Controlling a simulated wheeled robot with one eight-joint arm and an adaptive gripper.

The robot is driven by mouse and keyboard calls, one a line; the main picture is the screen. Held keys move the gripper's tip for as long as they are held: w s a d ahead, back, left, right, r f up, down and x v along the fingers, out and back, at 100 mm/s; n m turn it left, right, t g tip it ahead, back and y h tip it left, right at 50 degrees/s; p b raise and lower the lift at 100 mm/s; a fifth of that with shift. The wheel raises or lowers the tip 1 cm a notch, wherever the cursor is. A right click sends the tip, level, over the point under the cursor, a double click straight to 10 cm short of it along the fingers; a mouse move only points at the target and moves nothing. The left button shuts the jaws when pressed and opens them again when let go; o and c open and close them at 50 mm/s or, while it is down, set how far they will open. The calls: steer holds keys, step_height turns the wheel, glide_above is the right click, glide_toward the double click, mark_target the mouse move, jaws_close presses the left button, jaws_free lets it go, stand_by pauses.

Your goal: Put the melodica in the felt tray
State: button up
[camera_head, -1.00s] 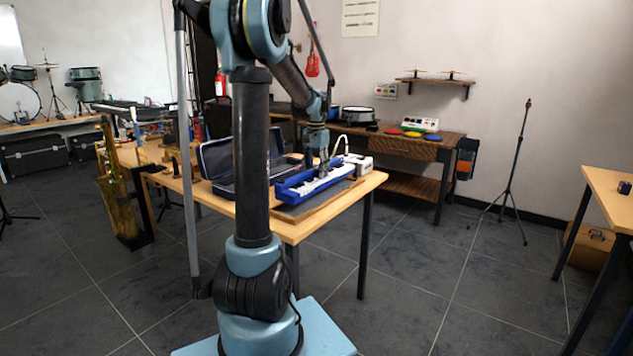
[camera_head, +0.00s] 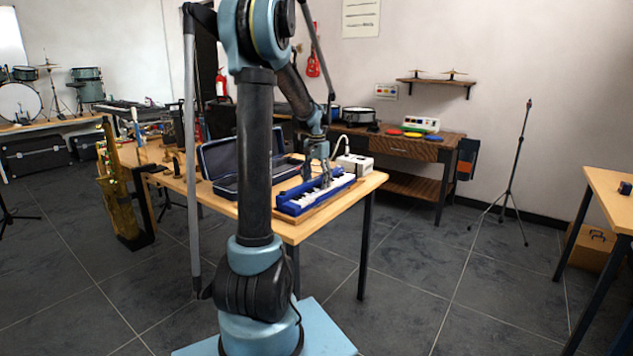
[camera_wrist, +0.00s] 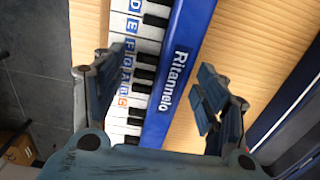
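The melodica (camera_head: 318,191) is blue with white and black keys and lies near the front corner of the wooden table. In the wrist view the melodica (camera_wrist: 172,75) shows its lettered keys and brand name. A wooden rim of the felt tray (camera_head: 328,206) shows along its front edge; the felt is hidden, and I cannot tell if the melodica lies fully inside. My gripper (camera_head: 317,178) is over the melodica. In the wrist view its fingers (camera_wrist: 160,92) are spread to either side, with a clear gap on the right.
An open dark case (camera_head: 222,165) with blue edging lies left of the melodica. A white device (camera_head: 355,164) with a cable stands behind it. A saxophone (camera_head: 118,200) stands left of the table, a tripod stand (camera_head: 515,165) to the right. Floor between is clear.

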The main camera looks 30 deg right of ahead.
mark_target(316, 180)
step_height(316, 180, up, 12)
steer(key=s+a+n, duration=0.2)
steer(key=a+n, duration=0.1)
steer(key=a, duration=1.1)
steer(key=s+a+f+n+t, duration=0.1)
steer(key=s+a+f+n, duration=0.5)
steer(key=a, duration=0.5)
steer(key=s+a+f+n+t, duration=0.1)
steer(key=s+a+f, duration=0.3)
steer(key=s+a, duration=0.55)
steer(key=s+a+f+n, duration=0.3)
steer(key=s+a+f, duration=0.2)
steer(key=f, duration=0.4)
steer(key=shift+s+a+n, duration=0.15)
steer(key=shift+s+n, duration=0.25)
steer(key=shift+o, duration=0.6)
